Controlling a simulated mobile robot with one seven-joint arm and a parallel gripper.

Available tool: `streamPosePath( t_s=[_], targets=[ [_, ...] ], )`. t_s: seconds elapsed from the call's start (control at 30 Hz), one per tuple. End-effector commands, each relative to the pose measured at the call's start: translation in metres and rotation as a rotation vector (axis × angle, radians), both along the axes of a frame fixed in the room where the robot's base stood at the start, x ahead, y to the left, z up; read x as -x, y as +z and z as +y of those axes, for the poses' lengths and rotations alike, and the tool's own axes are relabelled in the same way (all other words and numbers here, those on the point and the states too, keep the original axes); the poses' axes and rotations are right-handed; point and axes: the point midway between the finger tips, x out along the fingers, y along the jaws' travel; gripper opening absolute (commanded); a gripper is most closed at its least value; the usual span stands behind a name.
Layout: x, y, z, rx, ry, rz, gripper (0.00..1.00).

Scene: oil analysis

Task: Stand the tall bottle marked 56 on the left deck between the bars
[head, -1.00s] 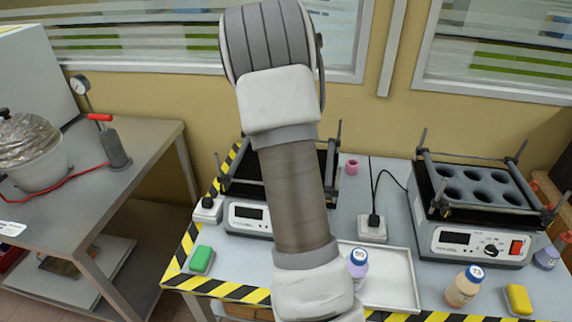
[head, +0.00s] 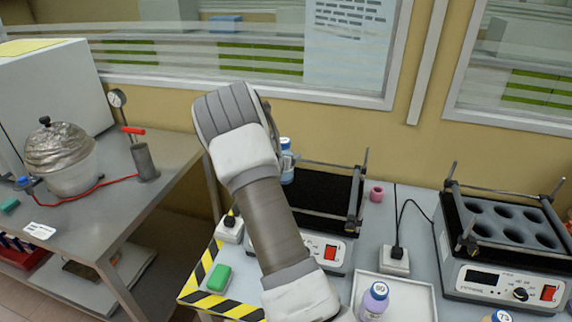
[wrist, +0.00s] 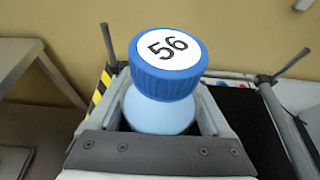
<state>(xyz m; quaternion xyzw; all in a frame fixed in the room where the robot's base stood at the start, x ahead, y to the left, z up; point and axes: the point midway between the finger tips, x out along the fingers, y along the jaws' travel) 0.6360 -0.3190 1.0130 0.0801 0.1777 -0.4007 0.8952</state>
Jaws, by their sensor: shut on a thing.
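The tall bottle marked 56 (wrist: 168,85) has a blue cap with a white label and a pale blue body. It is held in my gripper (wrist: 160,118), which is shut around its body in the wrist view. In the head view the bottle (head: 287,163) shows just right of my arm, over the left part of the left deck (head: 328,207). The deck is a black flat top with raised bars (head: 325,168) around it. The bottle looks roughly upright. My arm hides part of it, and I cannot tell if its base touches the deck.
The right shaker (head: 500,238) has a rack with round holes. A bottle marked 60 (head: 374,300) stands at a white tray (head: 420,291). A green block (head: 219,278) and a socket box (head: 230,230) sit left of the left shaker. A pink piece (head: 376,194) lies behind.

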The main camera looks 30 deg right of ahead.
Motion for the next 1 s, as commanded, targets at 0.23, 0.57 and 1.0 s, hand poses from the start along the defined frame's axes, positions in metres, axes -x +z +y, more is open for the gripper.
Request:
streamPosePath(
  t_s=[0.23,0.57,1.0],
  targets=[
    [-0.001,-0.02,0.001,0.001,-0.001,0.003,0.0],
    [-0.001,-0.04,0.0,0.002,-0.001,-0.002,0.0],
    [-0.001,-0.044,0.001,0.0,-0.001,0.001,1.0]
  ],
)
